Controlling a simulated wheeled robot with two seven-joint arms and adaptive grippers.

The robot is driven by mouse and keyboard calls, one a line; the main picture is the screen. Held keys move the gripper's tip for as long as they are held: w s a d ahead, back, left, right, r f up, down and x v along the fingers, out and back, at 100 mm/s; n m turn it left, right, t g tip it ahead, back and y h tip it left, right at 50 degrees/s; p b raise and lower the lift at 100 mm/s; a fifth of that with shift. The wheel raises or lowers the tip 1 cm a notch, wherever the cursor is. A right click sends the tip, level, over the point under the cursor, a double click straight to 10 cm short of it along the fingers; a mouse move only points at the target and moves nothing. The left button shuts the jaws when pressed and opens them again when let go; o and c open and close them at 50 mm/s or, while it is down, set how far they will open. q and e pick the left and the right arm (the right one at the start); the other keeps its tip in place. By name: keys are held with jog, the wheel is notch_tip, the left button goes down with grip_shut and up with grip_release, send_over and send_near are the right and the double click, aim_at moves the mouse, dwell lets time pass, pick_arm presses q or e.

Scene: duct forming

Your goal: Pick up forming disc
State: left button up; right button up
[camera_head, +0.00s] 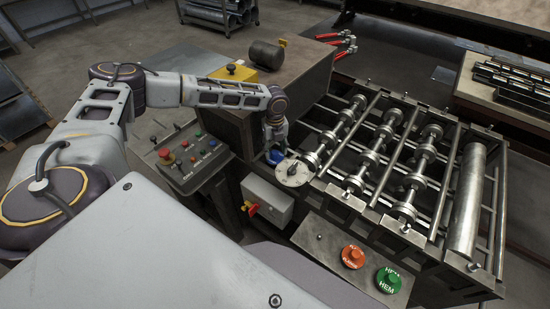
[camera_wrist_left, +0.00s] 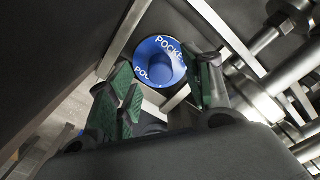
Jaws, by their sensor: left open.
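My left gripper (camera_head: 275,146) reaches down at the near left corner of the roller machine, next to a pale round metal disc (camera_head: 292,173). A blue round piece (camera_head: 275,156) shows at the fingertips. In the left wrist view, the gripper (camera_wrist_left: 166,88) is open, with green pads on its fingers. Which piece is the forming disc is not clear. My right gripper is not in view.
The roller machine (camera_head: 370,200) has several shafts and a large roller (camera_head: 465,200). A control panel (camera_head: 185,155) and a grey switch box (camera_head: 267,200) stand close by. Red clamps (camera_head: 340,40) and a dark cylinder (camera_head: 266,55) lie behind.

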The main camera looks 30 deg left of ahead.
pick_arm(q)
jog(key=shift+f, duration=1.25)
jog(key=shift+c, duration=0.4)
jog(key=shift+r, duration=0.1)
grip_shut()
